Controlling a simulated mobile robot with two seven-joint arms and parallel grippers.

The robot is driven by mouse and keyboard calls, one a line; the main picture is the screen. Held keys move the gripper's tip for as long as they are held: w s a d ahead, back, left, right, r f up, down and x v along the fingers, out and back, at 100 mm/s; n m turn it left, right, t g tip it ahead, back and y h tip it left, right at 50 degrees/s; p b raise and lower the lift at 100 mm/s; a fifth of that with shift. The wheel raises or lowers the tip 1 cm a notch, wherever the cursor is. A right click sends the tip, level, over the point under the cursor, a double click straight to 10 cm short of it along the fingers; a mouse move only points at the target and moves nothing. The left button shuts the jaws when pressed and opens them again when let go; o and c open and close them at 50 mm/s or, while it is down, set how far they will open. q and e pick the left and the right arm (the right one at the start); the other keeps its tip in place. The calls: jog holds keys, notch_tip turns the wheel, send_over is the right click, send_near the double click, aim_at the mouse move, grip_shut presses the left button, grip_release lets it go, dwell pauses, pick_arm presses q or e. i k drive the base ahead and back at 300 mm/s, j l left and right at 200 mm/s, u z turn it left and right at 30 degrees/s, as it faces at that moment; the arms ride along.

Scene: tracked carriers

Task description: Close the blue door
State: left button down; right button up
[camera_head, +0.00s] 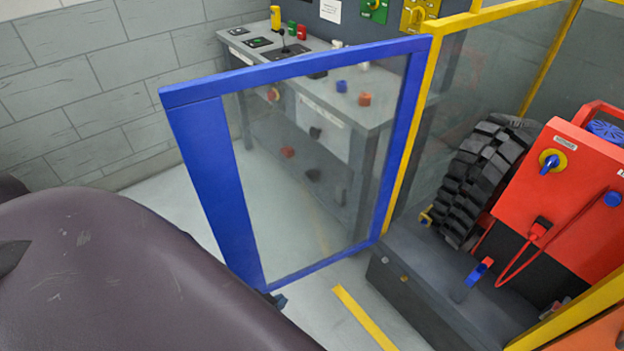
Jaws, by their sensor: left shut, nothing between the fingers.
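The blue door (205,150) is a blue frame around a clear pane. It stands open, swung out to the left from the yellow post (408,150) on its right side. My left arm fills the lower left of the view and hides much of the floor there. My left gripper (277,299) shows only as a small dark tip beside the door's lower left corner, mostly hidden behind my arm. It is shut and holds nothing. I cannot tell whether it touches the door. My right gripper is not in view.
A grey workbench (320,95) with controls stands behind the pane. Inside the yellow fencing, a red machine (570,190) and a black tracked wheel (482,175) sit on a dark base (410,285). A yellow stripe (362,318) marks the light floor near the door's lower edge.

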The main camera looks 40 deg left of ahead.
aim_at(194, 110)
jog(key=j, duration=0.8)
jog(key=k+j+z, duration=0.1)
jog(key=j, duration=0.7)
jog(key=j+z, duration=0.25)
jog(key=j, duration=0.4)
jog(key=k+j+z, duration=0.1)
jog(key=j+z, duration=0.15)
jog(key=j, duration=0.35)
